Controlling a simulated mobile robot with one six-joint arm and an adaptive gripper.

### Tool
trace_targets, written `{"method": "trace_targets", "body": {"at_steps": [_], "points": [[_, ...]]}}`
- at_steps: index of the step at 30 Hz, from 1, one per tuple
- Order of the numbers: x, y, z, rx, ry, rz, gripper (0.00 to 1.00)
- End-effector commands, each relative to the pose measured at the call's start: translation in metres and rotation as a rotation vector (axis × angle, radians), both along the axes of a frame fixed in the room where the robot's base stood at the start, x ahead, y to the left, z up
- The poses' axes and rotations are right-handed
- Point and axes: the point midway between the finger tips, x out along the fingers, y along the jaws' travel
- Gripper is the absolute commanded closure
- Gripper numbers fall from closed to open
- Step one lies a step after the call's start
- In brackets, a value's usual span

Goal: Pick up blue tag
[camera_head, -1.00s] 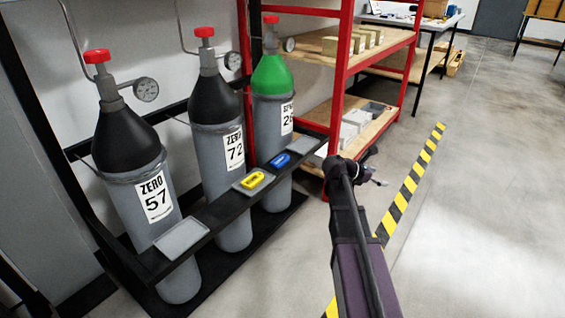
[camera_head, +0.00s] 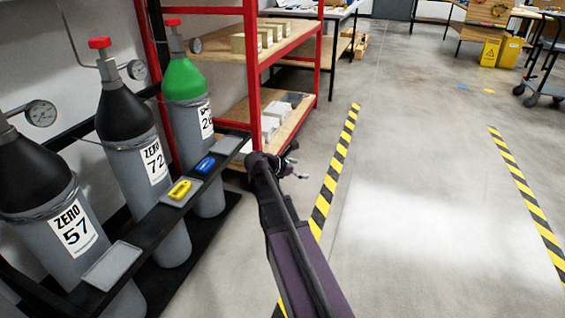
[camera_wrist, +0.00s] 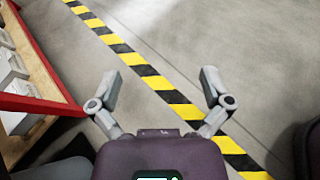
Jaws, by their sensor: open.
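A yellow tag (camera_head: 180,189) lies in the tray nearer to me, in front of the cylinder marked 72 (camera_head: 130,140). My gripper (camera_head: 290,168) is to the right of the blue tag, apart from it, over the floor. In the wrist view my gripper (camera_wrist: 161,85) is open and empty, its two grey fingers spread above the striped floor tape. No tag shows in the wrist view.
The cylinder marked 57 (camera_head: 55,190) stands at the left, with an empty tray (camera_head: 112,266) in front. A red-framed shelf (camera_head: 252,70) with boxes stands behind the rack, close to my gripper. Yellow-black tape (camera_head: 335,165) runs along the floor. Open floor lies to the right.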

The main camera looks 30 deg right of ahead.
Motion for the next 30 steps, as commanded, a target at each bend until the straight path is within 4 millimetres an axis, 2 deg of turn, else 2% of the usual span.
{"method": "trace_targets", "body": {"at_steps": [8, 16, 24, 30], "points": [[-0.035, 0.057, -0.004, 0.273, -0.296, -0.202, 0.01], [-0.076, 0.131, -0.007, 0.578, -0.56, -0.539, 0.01], [-0.12, 0.207, 0.003, 0.812, -0.705, -0.953, 0.01], [-0.144, 0.249, 0.013, 0.899, -0.734, -1.207, 0.01]]}}
